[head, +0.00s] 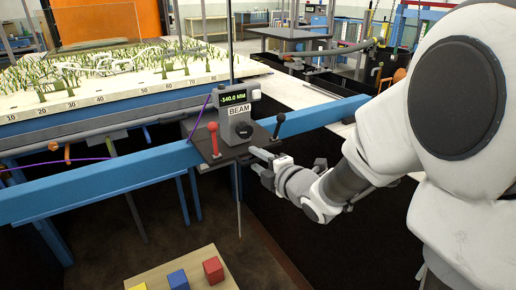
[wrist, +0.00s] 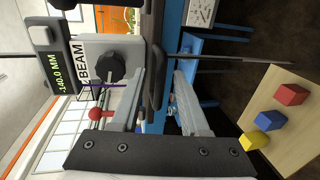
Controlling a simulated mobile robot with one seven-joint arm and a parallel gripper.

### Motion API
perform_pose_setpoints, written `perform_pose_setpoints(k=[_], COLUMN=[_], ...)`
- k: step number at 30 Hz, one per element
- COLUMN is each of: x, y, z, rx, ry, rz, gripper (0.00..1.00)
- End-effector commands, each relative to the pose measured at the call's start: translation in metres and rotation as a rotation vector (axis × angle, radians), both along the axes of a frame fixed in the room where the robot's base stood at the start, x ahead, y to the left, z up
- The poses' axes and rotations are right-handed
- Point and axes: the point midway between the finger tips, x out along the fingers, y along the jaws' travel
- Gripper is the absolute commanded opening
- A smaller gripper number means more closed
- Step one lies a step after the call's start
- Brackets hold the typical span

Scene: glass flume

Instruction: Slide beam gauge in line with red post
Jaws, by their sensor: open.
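The beam gauge (head: 236,118) is a grey box labelled BEAM with a dark knob and a lit readout ending in 40.0 MM. It sits on a dark plate across the blue beam (head: 100,175), with a thin vertical rod through it. It also shows in the wrist view (wrist: 105,62). A red-knobbed lever (head: 212,127) and a black-knobbed lever (head: 279,118) stand on the plate. I cannot make out a separate red post. My gripper (head: 256,160) is open at the plate's front right edge; in the wrist view its fingers (wrist: 168,75) lie near that dark edge. Contact is unclear.
Behind the beam is a flume bed (head: 130,80) with green plants and a numbered scale. Below, a wooden board (head: 185,275) carries red (head: 213,270), blue (head: 178,280) and yellow blocks. Orange pegs (head: 67,152) stand left along a pipe. The beam's top looks clear either side.

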Motion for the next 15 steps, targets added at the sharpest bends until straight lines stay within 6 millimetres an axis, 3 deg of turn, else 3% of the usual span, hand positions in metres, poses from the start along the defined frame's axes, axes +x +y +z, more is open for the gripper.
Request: perform_pose_setpoints(k=[10, 11, 15], x=[0.0037, 0.0037, 0.0037], y=[0.0025, 0.0025, 0.0024], z=[-0.0011, -0.0011, -0.0011], rx=[0.000, 0.000, 0.000], ry=[0.001, 0.001, 0.001], rz=[0.000, 0.000, 0.000], gripper=[0.45, 0.43, 0.18])
